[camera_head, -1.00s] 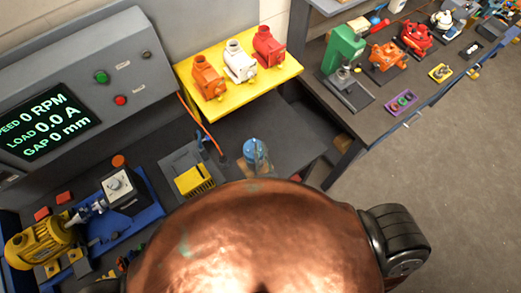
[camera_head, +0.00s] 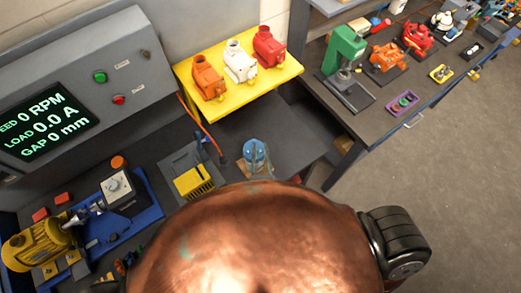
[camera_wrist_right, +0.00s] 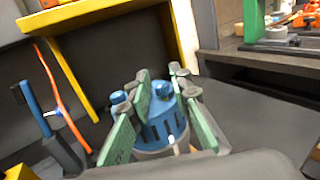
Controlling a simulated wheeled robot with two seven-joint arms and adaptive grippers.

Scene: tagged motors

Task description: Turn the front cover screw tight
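A blue motor (camera_head: 254,152) stands on the dark bench in the head view, just beyond my copper-coloured body. It shows larger in the right wrist view (camera_wrist_right: 163,122), with a round blue cap on top and dark slots in its side. My right gripper (camera_head: 257,166) is at the motor, largely hidden by my body in the head view. In the right wrist view, its green-padded fingers (camera_wrist_right: 166,112) stand on both sides of the motor. I cannot tell whether they press on it. No cover screw can be made out. My left gripper is not in view.
A yellow shelf (camera_head: 215,113) with orange, white and red housings stands behind the motor. A grey fixture with a yellow block (camera_head: 193,182) is to its left. The panel screen (camera_head: 48,122) reads 0 RPM, 0.0 A, 0 mm. A yellow motor (camera_head: 35,246) lies further left.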

